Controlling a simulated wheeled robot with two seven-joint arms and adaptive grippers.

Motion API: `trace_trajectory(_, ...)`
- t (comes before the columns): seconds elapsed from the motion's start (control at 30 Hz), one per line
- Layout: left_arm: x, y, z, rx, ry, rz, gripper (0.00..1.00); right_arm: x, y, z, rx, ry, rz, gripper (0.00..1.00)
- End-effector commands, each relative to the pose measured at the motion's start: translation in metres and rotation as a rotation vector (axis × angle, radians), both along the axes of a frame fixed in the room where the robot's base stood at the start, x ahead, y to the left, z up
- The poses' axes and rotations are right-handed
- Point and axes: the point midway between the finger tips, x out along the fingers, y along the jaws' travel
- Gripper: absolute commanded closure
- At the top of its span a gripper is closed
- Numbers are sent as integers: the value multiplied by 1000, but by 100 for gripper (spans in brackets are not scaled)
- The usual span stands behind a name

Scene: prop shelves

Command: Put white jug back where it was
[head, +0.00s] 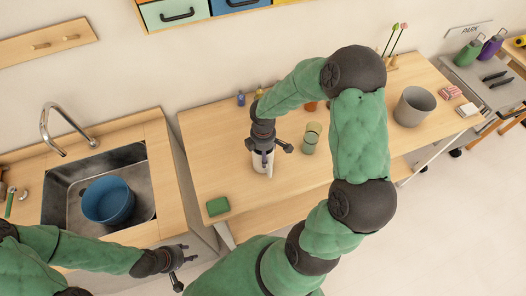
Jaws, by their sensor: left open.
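A white jug (262,168) stands on the wooden table (215,150), partly hidden by my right gripper (266,150). The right gripper points down at the top of the jug. Its fingers overlap the jug, and I cannot tell whether they are closed on it. My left gripper (179,268) is open and empty, low in the picture in front of the sink counter, well away from the jug.
A green sponge (218,206) lies at the table's front left. A green cup or jar (311,138) stands right of the jug. Small bottles stand behind. A grey pot (413,106) is at the right. The sink (75,190) holds a blue basin (108,201).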

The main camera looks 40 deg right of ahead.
Motion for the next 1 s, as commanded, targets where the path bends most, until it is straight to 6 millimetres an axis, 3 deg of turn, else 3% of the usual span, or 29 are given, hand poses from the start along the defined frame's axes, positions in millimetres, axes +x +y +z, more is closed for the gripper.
trace_trajectory(0.4, 0, 0, -6, 0, 0, 0, 58, 0, 0, -7, -1, -1, -1, 65)
trace_trajectory(0.43, 0, 0, -6, 0, 0, 0, 58, 0, 0, -7, -1, -1, -1, 10)
trace_trajectory(0.47, 0, 0, -5, 0, 0, 0, 58, 0, 0, -7, -1, -1, 0, 2)
trace_trajectory(0.87, 0, 0, -5, 0, 0, 0, 58, 0, 0, -6, 0, 0, 0, 0)
trace_trajectory(1.0, 0, 0, -5, 0, 0, 0, 58, 1, -1, 4, -2, -2, 1, 0)
